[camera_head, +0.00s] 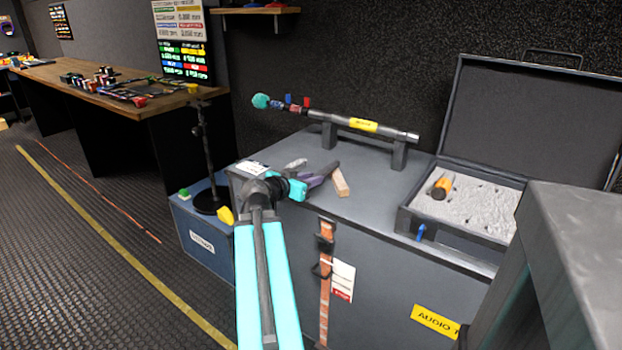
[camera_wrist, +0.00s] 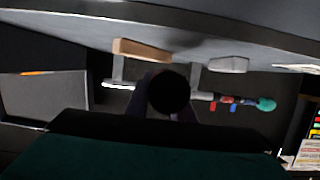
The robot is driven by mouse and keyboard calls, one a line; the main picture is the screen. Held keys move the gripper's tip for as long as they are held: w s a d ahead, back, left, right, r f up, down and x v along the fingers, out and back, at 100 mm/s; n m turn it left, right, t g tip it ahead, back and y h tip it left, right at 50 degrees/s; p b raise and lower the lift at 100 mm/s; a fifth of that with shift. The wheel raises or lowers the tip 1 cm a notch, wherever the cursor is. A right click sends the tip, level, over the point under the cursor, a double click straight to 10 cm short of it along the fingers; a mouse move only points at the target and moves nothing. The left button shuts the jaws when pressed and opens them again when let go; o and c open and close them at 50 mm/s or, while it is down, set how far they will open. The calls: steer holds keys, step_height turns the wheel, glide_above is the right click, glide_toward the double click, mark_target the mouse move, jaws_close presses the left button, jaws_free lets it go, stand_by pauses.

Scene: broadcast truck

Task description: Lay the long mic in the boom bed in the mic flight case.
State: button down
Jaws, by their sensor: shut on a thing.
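My gripper (camera_head: 318,179) is low over the top of the grey cabinet, its purple fingers shut on a dark thing, which I take to be the long mic. In the wrist view the dark thing (camera_wrist: 168,92) shows as a black round end between the fingers; its length is hidden. The mic flight case (camera_head: 405,222) stands open at the right, apart from my gripper. Its pale grey foam (camera_head: 480,208) has several small dark holes. An orange and black mic (camera_head: 441,187) lies at its left. I cannot make out which hollow is the boom bed.
A boom pole (camera_head: 345,121) rests on two dark supports behind my gripper. A wooden block (camera_head: 340,182) and a light grey block (camera_head: 296,163) lie close by my gripper. A large grey surface (camera_head: 585,250) blocks the near right. A thin stand (camera_head: 200,150) rises at the left.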

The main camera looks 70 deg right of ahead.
steer(key=shift+s+a+f+b, duration=0.2)
steer(key=shift+a+b, duration=0.15)
steer(key=shift+b, duration=2)
steer(key=a+b, duration=0.1)
steer(key=b, duration=0.3)
steer(key=shift+s, duration=0.2)
steer(key=shift+a+b, duration=0.3)
steer(key=shift+b, duration=0.6)
steer(key=a+b, duration=0.1)
steer(key=s+a+b, duration=0.1)
steer(key=b, duration=0.1)
steer(key=shift+a+r, duration=0.15)
steer(key=shift+r, duration=0.2)
steer(key=shift+a, duration=0.1)
